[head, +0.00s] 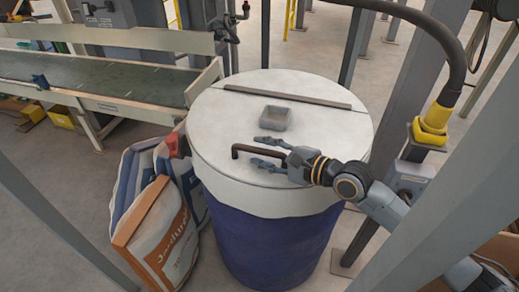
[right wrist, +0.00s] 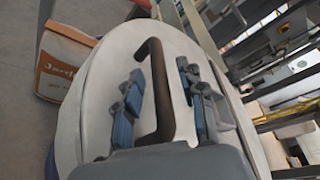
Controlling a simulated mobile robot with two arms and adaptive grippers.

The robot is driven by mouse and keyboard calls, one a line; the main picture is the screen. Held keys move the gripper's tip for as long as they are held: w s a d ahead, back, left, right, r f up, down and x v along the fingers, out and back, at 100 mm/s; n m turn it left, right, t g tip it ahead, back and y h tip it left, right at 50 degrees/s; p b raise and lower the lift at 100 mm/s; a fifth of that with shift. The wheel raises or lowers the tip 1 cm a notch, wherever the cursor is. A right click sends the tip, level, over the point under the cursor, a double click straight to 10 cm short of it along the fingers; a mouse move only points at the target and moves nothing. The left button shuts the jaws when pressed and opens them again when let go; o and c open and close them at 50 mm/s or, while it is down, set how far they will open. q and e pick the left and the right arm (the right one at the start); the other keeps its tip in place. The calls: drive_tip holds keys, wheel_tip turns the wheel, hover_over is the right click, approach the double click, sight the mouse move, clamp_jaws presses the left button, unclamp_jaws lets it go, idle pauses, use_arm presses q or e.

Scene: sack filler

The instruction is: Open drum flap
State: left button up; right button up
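A blue drum (head: 275,242) stands upright with a pale round top. The front part of that top is the drum flap (head: 215,125), lying flat and closed, with a dark bar along its back edge. A dark brown bent handle (head: 240,149) sits on the flap. My right gripper (head: 265,153) reaches in from the right, with its fingers apart on either side of the handle. In the right wrist view the handle (right wrist: 158,75) runs between the open fingers, with gaps on both sides. My left gripper is out of view.
Filled sacks (head: 165,235) lean against the drum's left side. A conveyor (head: 95,78) is at the back left. Grey posts (head: 425,70) and a dark hose with a yellow fitting (head: 432,122) stand at the right.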

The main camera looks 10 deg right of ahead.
drive_tip(key=shift+w+a+f, duration=0.15)
drive_tip(key=shift+w+a, duration=0.25)
drive_tip(key=shift+a, duration=0.1)
clamp_jaws()
